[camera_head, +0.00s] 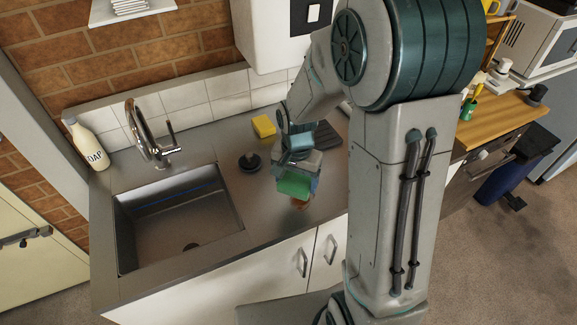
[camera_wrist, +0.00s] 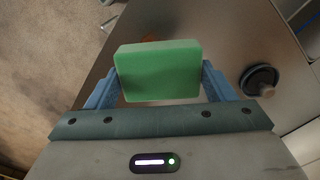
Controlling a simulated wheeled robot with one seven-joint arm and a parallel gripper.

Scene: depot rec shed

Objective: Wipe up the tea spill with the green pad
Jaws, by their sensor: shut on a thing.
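My gripper (camera_wrist: 158,80) is shut on the green pad (camera_wrist: 158,70), a plain rectangular block held between the two blue fingers. In the head view the green pad (camera_head: 294,184) is held over the steel counter (camera_head: 225,155), right of the sink. The tea spill (camera_head: 300,203) shows as a small brown patch on the counter just below the pad; the pad and gripper hide part of it. In the wrist view an orange-brown bit of the spill (camera_wrist: 122,38) shows beyond the pad's upper left. I cannot tell whether the pad touches the counter.
A yellow sponge (camera_head: 263,126) and a dark ridged mat (camera_head: 326,137) lie behind. The sink (camera_head: 180,215) with its tap and a soap bottle (camera_head: 86,143) are left.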

